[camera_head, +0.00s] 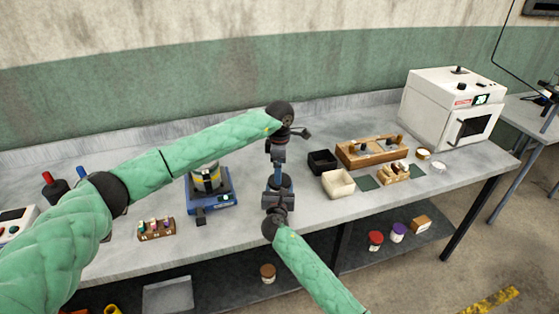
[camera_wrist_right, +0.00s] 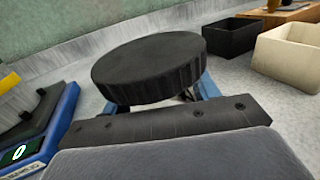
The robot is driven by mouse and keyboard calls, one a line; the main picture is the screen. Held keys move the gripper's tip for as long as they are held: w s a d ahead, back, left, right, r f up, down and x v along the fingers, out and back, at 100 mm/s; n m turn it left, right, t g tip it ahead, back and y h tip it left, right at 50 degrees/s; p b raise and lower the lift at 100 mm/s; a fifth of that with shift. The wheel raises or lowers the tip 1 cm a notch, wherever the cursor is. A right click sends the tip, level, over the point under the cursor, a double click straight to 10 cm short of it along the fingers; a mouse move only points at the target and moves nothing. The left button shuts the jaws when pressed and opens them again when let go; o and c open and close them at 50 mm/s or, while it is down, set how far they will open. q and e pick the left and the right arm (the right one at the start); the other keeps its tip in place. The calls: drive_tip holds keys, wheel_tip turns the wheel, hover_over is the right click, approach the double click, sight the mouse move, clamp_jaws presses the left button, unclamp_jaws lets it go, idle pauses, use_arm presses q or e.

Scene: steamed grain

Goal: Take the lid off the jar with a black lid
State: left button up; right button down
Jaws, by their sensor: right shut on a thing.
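The jar's black lid (camera_wrist_right: 150,65) is a wide, ribbed disc, seen close in the right wrist view. In the head view the lid (camera_head: 286,181) shows only partly, among the grippers. The jar's body is hidden below the lid and behind my right gripper. My right gripper (camera_head: 278,190) reaches in from the front and is shut on the jar; its blue fingers (camera_wrist_right: 208,85) show beside and below the lid. My left gripper (camera_head: 277,172) points down from above, over the lid in the head view. No left finger shows on the lid in the wrist view. Its opening is unclear.
A blue scale (camera_head: 224,199) holding a container stands left of the jar. A black box (camera_head: 322,161) and a cream box (camera_head: 338,184) stand to the right. A wooden rack (camera_head: 372,152) and white oven (camera_head: 450,105) are farther right. The bench's front edge is close.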

use_arm(q)
wheel_tip(320, 180, down, 5)
drive_tip(key=shift+r, duration=0.1)
idle(0.3)
drive_tip(key=c, duration=1.1)
drive_tip(key=shift+o, duration=0.2)
drive_tip(key=n, duration=0.9)
drive_tip(key=shift+r, duration=0.25)
drive_tip(key=shift+r, duration=0.75)
drive_tip(key=shift+r, duration=0.2)
